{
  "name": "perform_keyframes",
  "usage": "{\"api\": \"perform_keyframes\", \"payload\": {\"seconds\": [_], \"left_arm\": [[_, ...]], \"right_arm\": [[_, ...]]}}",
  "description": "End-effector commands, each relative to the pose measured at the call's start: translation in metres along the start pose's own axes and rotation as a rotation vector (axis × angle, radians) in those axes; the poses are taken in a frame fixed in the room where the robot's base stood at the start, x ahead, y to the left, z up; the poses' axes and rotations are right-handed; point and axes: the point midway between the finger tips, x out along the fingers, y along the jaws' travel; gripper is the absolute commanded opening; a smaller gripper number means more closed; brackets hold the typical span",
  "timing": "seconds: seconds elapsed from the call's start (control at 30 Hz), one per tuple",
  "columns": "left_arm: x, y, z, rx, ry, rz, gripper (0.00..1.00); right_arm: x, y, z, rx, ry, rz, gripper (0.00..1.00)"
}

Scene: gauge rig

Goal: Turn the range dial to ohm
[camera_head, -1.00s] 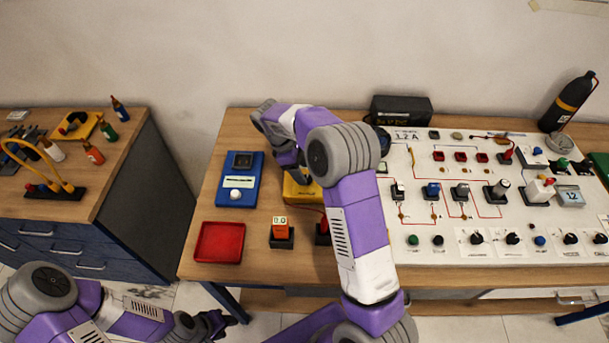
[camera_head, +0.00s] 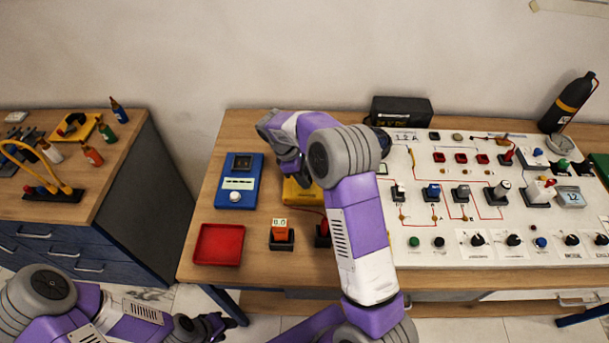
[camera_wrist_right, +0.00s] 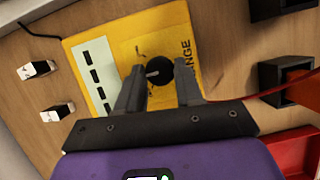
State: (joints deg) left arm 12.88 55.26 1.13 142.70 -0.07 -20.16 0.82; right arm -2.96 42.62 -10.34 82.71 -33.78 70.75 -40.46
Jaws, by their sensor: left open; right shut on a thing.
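The yellow meter (camera_head: 297,190) lies on the bench, mostly hidden behind my right arm in the head view. In the right wrist view its yellow face (camera_wrist_right: 125,45) shows a pale display with dark dashes and the printed letters "ANGE". The round black range dial (camera_wrist_right: 160,72) has a light pointer mark. My right gripper (camera_wrist_right: 160,76) is shut on the dial, one finger on each side. Which setting the pointer marks cannot be read. My left gripper (camera_head: 217,324) is open and empty, low in front of the bench.
A red tray (camera_head: 219,244), an orange block with a white label in a black holder (camera_head: 281,238) and a blue device (camera_head: 239,182) surround the meter. A red lead (camera_wrist_right: 270,93) runs close to my right gripper. The white circuit board (camera_head: 450,200) fills the bench's right side.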

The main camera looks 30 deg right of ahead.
Motion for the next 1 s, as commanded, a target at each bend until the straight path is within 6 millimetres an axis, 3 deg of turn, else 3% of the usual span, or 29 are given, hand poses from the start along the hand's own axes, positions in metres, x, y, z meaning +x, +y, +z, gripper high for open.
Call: {"api": "perform_keyframes", "payload": {"seconds": [0.37, 1.0], "left_arm": [[-0.014, 0.005, 0.001, 0.000, 0.000, 0.000, 0.43], [-0.046, 0.017, 0.002, 0.000, 0.000, 0.000, 0.43]], "right_arm": [[-0.002, 0.001, 0.000, 0.111, 0.000, -0.048, 0.05], [-0.001, 0.006, 0.002, 0.612, 0.000, -0.254, 0.05]]}}
